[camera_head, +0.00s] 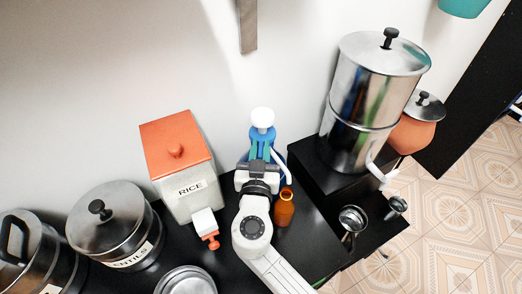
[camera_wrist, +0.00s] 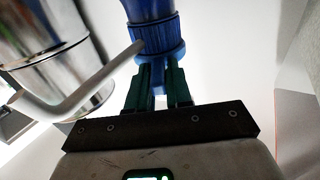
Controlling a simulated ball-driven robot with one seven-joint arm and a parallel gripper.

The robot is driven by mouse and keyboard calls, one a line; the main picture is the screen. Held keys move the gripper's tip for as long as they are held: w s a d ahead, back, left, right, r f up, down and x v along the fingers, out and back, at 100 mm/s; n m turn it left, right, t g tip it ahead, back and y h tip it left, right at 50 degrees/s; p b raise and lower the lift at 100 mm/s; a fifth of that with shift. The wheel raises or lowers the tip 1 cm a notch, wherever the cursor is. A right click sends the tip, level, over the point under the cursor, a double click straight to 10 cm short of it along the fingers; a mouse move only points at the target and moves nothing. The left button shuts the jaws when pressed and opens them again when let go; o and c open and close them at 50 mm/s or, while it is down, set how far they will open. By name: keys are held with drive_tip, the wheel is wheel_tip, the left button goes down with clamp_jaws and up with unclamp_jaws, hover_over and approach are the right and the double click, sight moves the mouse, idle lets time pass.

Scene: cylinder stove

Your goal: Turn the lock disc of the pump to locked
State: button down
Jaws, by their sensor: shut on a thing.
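The pump (camera_head: 263,135) stands behind my wrist in the head view, with a white round top and a blue body. In the wrist view its blue ribbed collar with a wider disc (camera_wrist: 160,52) fills the top middle. A white spout tube (camera_wrist: 85,92) runs from beside the collar to the lower left. My gripper (camera_wrist: 162,68) has its two dark green fingers up against the disc, shut on it. In the head view my gripper (camera_head: 260,160) hides the pump's lower part. Whether the disc reads locked cannot be told.
An amber bottle (camera_head: 284,208) stands close at the right of my wrist. A rice canister (camera_head: 186,180) is on the left, with lentils (camera_head: 112,225) beyond it. A tall steel dispenser (camera_head: 360,120) stands on a black stand at the right.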

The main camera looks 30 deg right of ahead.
drive_tip(key=shift+w+a+m+g+h+b, duration=0.25)
drive_tip(key=shift+m+h+b, duration=0.25)
drive_tip(key=shift+h+b, duration=0.25)
drive_tip(key=shift+g, duration=0.25)
drive_tip(key=shift+r, duration=0.1)
drive_tip(key=c, duration=1.1)
unclamp_jaws()
drive_tip(key=b+v, duration=0.2)
drive_tip(key=v, duration=0.8)
drive_tip(key=shift+s+a+b, duration=0.3)
